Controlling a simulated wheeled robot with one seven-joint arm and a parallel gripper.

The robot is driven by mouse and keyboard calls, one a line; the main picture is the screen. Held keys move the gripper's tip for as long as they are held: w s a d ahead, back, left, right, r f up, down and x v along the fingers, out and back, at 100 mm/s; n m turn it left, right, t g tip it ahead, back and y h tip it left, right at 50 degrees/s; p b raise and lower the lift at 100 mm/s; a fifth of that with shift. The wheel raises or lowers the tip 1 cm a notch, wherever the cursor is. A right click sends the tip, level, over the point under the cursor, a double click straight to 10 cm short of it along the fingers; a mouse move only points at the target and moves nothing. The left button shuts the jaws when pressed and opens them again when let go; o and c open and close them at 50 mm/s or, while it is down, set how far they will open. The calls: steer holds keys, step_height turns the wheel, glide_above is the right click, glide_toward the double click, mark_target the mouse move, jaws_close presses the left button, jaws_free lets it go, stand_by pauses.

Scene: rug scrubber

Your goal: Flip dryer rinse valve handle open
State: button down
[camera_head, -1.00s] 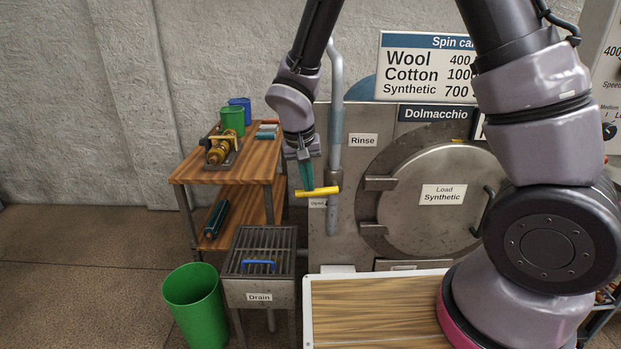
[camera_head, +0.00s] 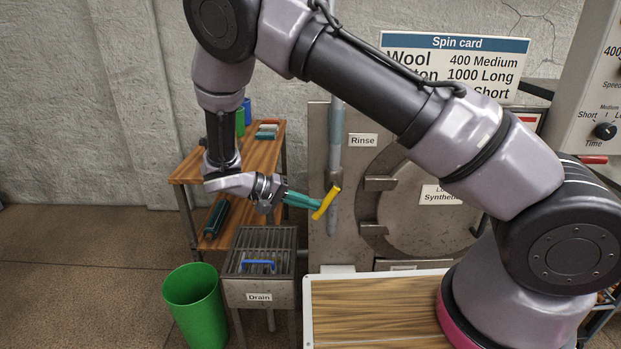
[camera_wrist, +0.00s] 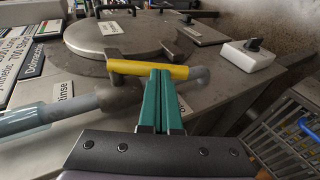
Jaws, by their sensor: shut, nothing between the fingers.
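The yellow rinse valve handle (camera_head: 326,203) is on the grey vertical rinse pipe (camera_head: 334,150) on the dryer's front. In the head view it stands tilted, its upper end leaning right. My gripper (camera_head: 318,204) comes from the left with its green fingers closed together, their tips at the handle. In the wrist view, the shut fingertips (camera_wrist: 161,74) reach the side of the yellow handle (camera_wrist: 148,69); contact looks likely but the handle is not between them. The "Rinse" label (camera_head: 363,140) is right of the pipe.
The round dryer door (camera_head: 410,235) is right of the pipe. A drain box (camera_head: 258,285) with a blue handle stands below my gripper, beside a green bin (camera_head: 194,300). A wooden shelf (camera_head: 262,150) is behind my arm. A wood-topped table (camera_head: 375,310) is in front.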

mark_target(318, 213)
steer(key=h, duration=0.1)
steer(key=d+f+h, duration=0.1)
steer(key=h, duration=0.1)
steer(key=d+f+h, duration=0.1)
steer(key=shift+f+n+h, duration=0.25)
steer(key=shift+n+h, duration=0.05)
steer(key=shift+d+f, duration=0.15)
steer(key=shift+d, duration=0.3)
steer(key=shift+f, duration=0.1)
